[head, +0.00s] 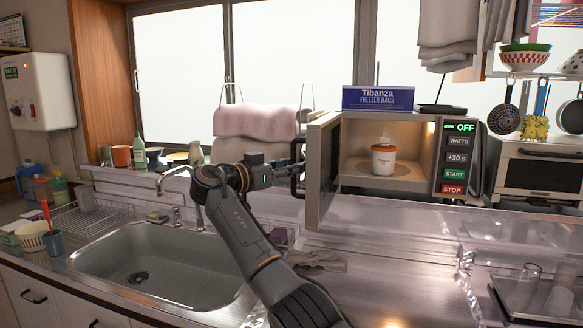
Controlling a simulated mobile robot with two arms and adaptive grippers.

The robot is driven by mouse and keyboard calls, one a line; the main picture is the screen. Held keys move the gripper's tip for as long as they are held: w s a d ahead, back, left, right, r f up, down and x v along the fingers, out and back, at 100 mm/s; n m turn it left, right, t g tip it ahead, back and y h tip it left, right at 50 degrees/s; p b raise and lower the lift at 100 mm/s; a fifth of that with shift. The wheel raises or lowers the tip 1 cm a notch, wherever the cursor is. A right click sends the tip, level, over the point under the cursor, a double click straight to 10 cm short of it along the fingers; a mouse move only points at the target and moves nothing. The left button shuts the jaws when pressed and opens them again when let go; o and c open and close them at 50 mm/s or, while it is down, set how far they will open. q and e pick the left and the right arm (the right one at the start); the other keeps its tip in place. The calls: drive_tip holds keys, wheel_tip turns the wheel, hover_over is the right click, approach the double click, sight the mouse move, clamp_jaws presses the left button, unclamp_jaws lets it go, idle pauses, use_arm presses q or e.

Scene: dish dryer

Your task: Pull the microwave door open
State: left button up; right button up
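The microwave (462,160) stands on the counter at centre right, with its panel showing OFF. Its door (326,170) is swung well open toward me on the left side, and the lit inside shows. A white lidded cup with an orange band (384,157) stands inside. The dark door handle (297,182) is on the outer face of the door. My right gripper (287,172) is at this handle, reaching it from the left. Its fingertips are small and overlap the handle, so I cannot tell whether they are closed on it. My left gripper is out of view.
A blue freezer bag box (378,97) lies on top of the microwave. A sink (160,265) is at left, with a faucet (178,172) near my arm. A cloth (318,260) lies on the counter below the door. A tray with glasses (540,308) is at lower right.

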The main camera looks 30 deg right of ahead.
drive_tip(key=s+a, duration=0.1)
drive_tip(key=a, duration=1.1)
drive_tip(key=shift+s, duration=0.4)
